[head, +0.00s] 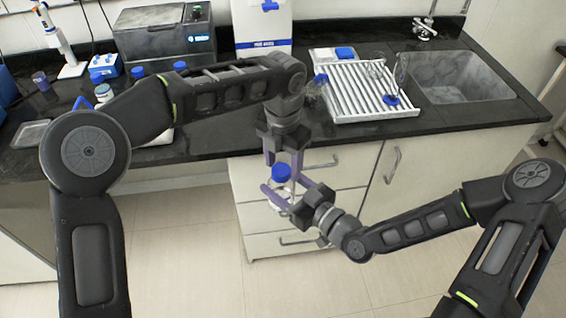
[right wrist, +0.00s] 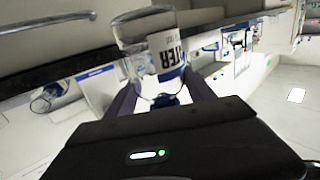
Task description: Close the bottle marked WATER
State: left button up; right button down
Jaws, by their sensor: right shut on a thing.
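The bottle (head: 275,203) is held in the air in front of the drawers, upright in the head view, with a blue cap (head: 282,173) at its top. How firmly the cap sits is too small to tell. In the right wrist view the clear bottle (right wrist: 168,50) shows a white label with a blue band and the letters "TER"; the rest is out of sight. My right gripper (head: 284,197) is shut on the bottle's body. My left gripper (head: 282,162) points down from above, its fingers spread on either side of the cap.
The black worktop (head: 210,145) stands behind the bottle. On it are a white drying rack (head: 345,88), a grey machine (head: 160,45) and several blue-capped items at the left. A sink (head: 455,78) is at the right. The drawers (head: 250,215) are close behind my grippers.

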pick_arm(q)
jog(key=shift+r, duration=2.2)
